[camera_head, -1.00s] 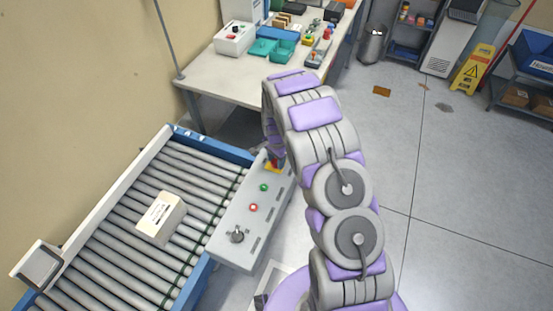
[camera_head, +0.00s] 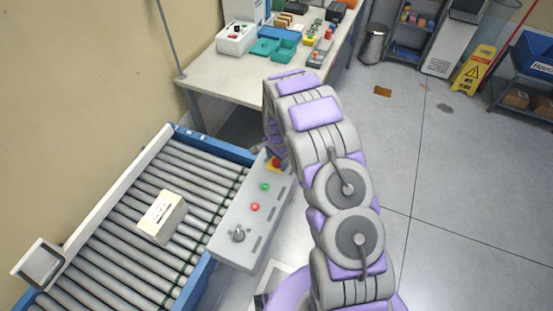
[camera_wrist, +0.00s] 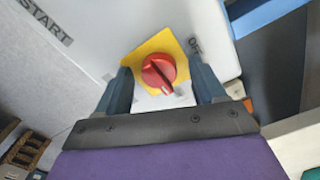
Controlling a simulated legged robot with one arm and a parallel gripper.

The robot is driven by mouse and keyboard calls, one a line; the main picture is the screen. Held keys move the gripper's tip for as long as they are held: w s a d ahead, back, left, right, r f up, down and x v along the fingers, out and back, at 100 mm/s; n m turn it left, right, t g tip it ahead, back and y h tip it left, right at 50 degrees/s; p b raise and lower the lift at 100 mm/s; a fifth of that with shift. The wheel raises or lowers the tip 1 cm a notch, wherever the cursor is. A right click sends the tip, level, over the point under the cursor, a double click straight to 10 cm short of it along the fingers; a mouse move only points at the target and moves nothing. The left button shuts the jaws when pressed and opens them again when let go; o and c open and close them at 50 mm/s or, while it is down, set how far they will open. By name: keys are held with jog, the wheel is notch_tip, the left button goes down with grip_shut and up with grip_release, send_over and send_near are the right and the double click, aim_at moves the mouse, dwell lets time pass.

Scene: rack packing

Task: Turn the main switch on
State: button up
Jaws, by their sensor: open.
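The main switch (camera_wrist: 158,72) is a red rotary knob on a yellow plate, seen in the wrist view. A label reading "OFF" stands beside the plate's upper right corner. My gripper (camera_wrist: 165,78) is open, with one blue finger on each side of the knob. I cannot tell whether the fingers touch it. My gripper is hidden there behind my arm.
The panel also has a green button (camera_head: 265,187), a red button (camera_head: 255,207) and a black-and-grey dial (camera_head: 238,235). A roller conveyor (camera_head: 120,250) with a labelled box (camera_head: 162,217) lies to its left. A cluttered workbench (camera_head: 215,78) stands behind.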

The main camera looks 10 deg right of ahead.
aim_at(277, 160)
notch_tip(277, 160, up, 17)
jog(key=p, duration=0.1)
dwell(0.4)
jog(key=shift+a+r, duration=0.1)
dwell(0.3)
jog(key=s+r+n+b, duration=0.1)
jog(key=s+r+n, duration=0.1)
jog(key=s+r, duration=0.35)
jog(key=s+d+r+n+g+b, duration=0.1)
jog(key=s+r+n, duration=0.1)
jog(key=s, duration=0.6)
jog(key=s+r+n+b, duration=0.1)
jog(key=s+r+n, duration=0.1)
jog(key=s+r, duration=0.35)
jog(key=s+f+n+b, duration=0.1)
jog(key=s+n, duration=0.4)
jog(key=s, duration=1.8)
jog(key=shift+s+a+n+g+b, duration=0.2)
jog(key=shift+a+n+g+b, duration=0.1)
jog(key=shift+n+g+b, duration=0.15)
